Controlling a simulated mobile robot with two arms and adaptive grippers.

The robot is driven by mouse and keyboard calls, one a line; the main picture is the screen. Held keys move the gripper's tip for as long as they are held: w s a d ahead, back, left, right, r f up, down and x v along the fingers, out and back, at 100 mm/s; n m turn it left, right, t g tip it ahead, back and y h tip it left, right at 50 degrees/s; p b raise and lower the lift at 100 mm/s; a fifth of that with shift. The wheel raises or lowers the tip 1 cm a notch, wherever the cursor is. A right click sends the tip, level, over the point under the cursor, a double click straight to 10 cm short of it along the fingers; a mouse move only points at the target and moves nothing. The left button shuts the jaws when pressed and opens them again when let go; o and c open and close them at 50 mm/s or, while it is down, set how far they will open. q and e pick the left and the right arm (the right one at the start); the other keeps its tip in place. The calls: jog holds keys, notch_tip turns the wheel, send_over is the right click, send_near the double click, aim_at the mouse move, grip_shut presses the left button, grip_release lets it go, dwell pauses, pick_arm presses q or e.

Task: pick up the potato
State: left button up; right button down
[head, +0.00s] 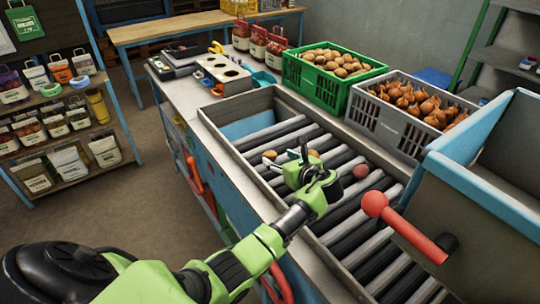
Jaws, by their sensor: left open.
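A tan, potato-like item (269,155) lies on the roller conveyor (262,126), just left of my left gripper (292,156). The left gripper is open and over the rollers, with its fingers pointing away from me. Another reddish round item (361,171) lies farther right on the rollers. I cannot tell whether the reddish ones are potatoes. A green crate (312,82) full of potatoes stands behind the conveyor. My right gripper is not in view.
A grey crate (388,124) of onions stands right of the green crate. A red-knobbed lever (375,204) and a blue-edged metal hopper (470,185) stand at the right. Paper sacks (262,42) and a scale (180,62) are at the back. A shelf of bags (60,130) is at left.

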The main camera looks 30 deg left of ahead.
aim_at(271, 155)
pick_arm(q)
jog(key=shift+w+a+f, duration=0.1)
jog(key=shift+w+a, duration=0.1)
jog(key=shift+w+a+f+p, duration=0.15)
jog(key=shift+a+p, duration=0.05)
jog(key=shift+a, duration=0.3)
jog(key=shift+w+a+f+p, duration=0.1)
jog(key=shift+w+a+p, duration=0.1)
jog(key=shift+a, duration=0.25)
jog(key=shift+x, duration=1.15)
jog(key=shift+a+f, duration=0.3)
jog(key=shift+a, duration=0.05)
jog(key=c, duration=1.1)
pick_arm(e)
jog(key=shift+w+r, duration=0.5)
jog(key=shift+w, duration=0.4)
